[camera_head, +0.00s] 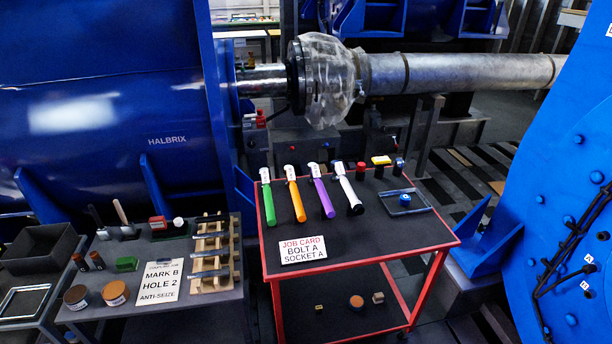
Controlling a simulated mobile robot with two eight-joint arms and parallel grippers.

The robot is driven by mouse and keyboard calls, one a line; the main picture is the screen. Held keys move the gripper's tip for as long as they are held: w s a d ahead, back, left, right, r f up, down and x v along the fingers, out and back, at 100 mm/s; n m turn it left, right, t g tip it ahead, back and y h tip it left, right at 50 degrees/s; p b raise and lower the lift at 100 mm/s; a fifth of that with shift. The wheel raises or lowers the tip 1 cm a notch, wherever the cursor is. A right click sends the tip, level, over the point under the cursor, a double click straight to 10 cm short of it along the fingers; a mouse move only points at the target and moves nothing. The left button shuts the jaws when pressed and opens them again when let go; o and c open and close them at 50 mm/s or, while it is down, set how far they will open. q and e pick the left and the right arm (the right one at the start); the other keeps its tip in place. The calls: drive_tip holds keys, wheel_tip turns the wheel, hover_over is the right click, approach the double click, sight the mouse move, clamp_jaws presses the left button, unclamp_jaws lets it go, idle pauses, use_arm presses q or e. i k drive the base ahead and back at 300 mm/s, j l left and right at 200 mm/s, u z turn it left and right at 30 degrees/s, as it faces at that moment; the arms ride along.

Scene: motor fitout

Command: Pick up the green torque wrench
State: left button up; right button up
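The green torque wrench (268,203) lies on the dark top of the red cart (365,248), at the left end of a row of wrenches. Its silver head points away to the back and its green handle points toward the front. An orange wrench (297,200) lies just to its right, then a purple wrench (323,198) and a white wrench with a black end (348,190). They lie apart from one another. Neither of my grippers shows in the head view.
A job card (303,250) lies in front of the wrenches. A small tray (412,209) with a blue item is at the cart's right. A grey table (215,305) with tins, a sign and a wooden rack stands left. Blue machinery (100,110) and a shaft (450,72) stand behind.

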sight(264, 173)
drive_tip(key=i+z, duration=0.3)
drive_tip(key=i, duration=0.35)
drive_tip(key=i+z, duration=0.3)
drive_tip(key=i, duration=0.4)
